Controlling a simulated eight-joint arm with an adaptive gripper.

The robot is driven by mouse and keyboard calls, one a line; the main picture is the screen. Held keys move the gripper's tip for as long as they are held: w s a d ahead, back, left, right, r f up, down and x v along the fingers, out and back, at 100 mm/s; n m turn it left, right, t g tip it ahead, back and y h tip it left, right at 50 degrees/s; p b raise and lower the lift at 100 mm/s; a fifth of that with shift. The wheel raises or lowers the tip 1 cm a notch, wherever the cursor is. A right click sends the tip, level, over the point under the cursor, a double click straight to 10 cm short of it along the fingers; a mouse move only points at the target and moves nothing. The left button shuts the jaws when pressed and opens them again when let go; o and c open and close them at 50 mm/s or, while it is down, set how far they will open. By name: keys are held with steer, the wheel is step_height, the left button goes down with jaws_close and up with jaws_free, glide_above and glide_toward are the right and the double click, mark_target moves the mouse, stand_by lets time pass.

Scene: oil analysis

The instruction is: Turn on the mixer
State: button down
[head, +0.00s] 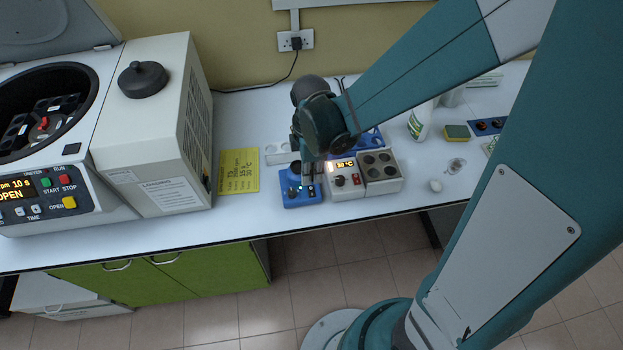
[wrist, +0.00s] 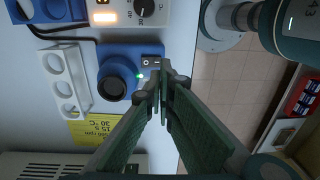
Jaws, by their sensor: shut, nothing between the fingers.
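The mixer is a small blue box (wrist: 112,53) with a round black cup on top. In the wrist view a black rocker switch (wrist: 151,62) sits on its front part, and a small green light glows beside the cup. In the head view the mixer (head: 296,199) stands near the bench's front edge, partly hidden by my gripper (head: 308,178). My gripper is shut and empty, pointing down. In the wrist view its fingertips (wrist: 160,82) appear right beside the switch and over the mixer's front edge; whether they touch it I cannot tell.
A grey heating block (head: 345,181) with a lit display and knob stands right of the mixer. A white rack (wrist: 65,82) stands behind it. A yellow note (head: 238,171) lies on the bench to the left, beside a large centrifuge (head: 150,135).

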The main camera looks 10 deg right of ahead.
step_height(320, 180, up, 7)
steer(key=shift+s, duration=0.4)
stand_by(0.4)
stand_by(0.5)
steer(key=s+d+r+m+t+b, duration=0.3)
steer(key=d+m, duration=0.3)
steer(key=m, duration=0.3)
steer(key=s+d+r+m+t+b, duration=0.3)
steer(key=s+d+m+t+b, duration=0.1)
steer(key=m, duration=0.5)
steer(key=shift+d+r+t+b, duration=0.35)
steer(key=shift+d+t+b, duration=0.05)
steer(key=shift+d+b, duration=0.55)
steer(key=c, duration=3.2)
jaws_free()
steer(key=shift+c, duration=0.2)
